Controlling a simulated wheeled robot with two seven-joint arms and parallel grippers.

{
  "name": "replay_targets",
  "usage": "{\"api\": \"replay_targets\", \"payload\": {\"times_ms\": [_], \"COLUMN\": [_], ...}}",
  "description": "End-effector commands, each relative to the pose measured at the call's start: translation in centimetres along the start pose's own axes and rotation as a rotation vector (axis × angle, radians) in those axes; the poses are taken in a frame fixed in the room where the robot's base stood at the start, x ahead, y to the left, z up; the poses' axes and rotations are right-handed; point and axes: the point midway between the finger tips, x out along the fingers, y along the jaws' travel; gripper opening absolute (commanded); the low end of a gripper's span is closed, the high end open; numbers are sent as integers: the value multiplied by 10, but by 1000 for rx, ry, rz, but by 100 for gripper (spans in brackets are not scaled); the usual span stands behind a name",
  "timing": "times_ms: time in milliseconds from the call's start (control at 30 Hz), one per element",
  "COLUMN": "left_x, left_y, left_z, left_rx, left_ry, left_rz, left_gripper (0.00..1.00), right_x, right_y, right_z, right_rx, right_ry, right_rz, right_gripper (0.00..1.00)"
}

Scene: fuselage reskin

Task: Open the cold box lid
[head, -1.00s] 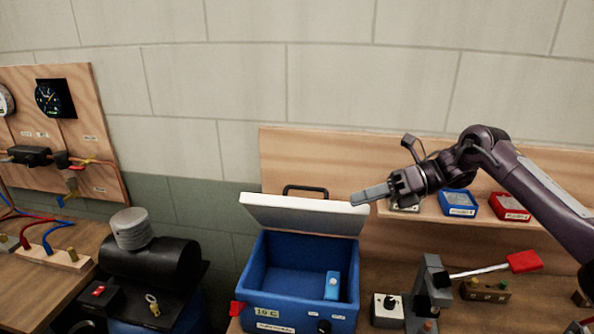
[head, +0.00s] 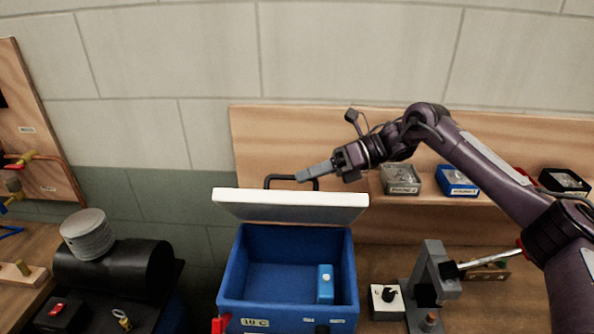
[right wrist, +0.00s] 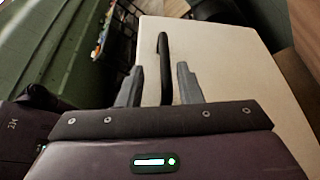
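The cold box (head: 287,318) is a blue box on the bench, and its inside shows. Its white lid (head: 290,206) stands raised and tilted back at the rear of the box. The black lid handle (head: 292,180) shows behind the lid's upper edge; in the right wrist view the handle (right wrist: 164,68) lies between the two fingers. My right gripper (head: 303,176) is over the lid by the handle. In the right wrist view its fingers (right wrist: 160,85) are apart, with gaps beside the handle. My left gripper is not in view.
A small blue block (head: 325,284) is inside the box. A grey press-like tool (head: 432,285) and a white switch box (head: 386,302) stand to the right. A black cylinder (head: 115,268) is to the left. Small trays (head: 402,178) sit on the wooden shelf behind.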

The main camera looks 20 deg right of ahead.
Motion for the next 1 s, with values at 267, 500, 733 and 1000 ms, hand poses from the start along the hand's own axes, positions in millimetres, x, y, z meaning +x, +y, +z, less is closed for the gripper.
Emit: {"api": "replay_targets", "payload": {"times_ms": [267, 500, 733, 1000], "left_x": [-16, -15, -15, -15], "left_y": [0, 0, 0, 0], "left_z": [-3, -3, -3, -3], "left_rx": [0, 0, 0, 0], "left_ry": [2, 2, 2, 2], "left_rz": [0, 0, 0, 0], "left_gripper": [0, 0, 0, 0], "right_x": [26, 27, 27, 26], "right_y": [1, 0, 0, 0], "right_z": [1, 0, 0, 0], "right_rx": [1, 0, 0, 1], "right_ry": [0, 0, 0, 0], "right_rz": [0, 0, 0, -1], "right_gripper": [32, 32, 5, 0]}}
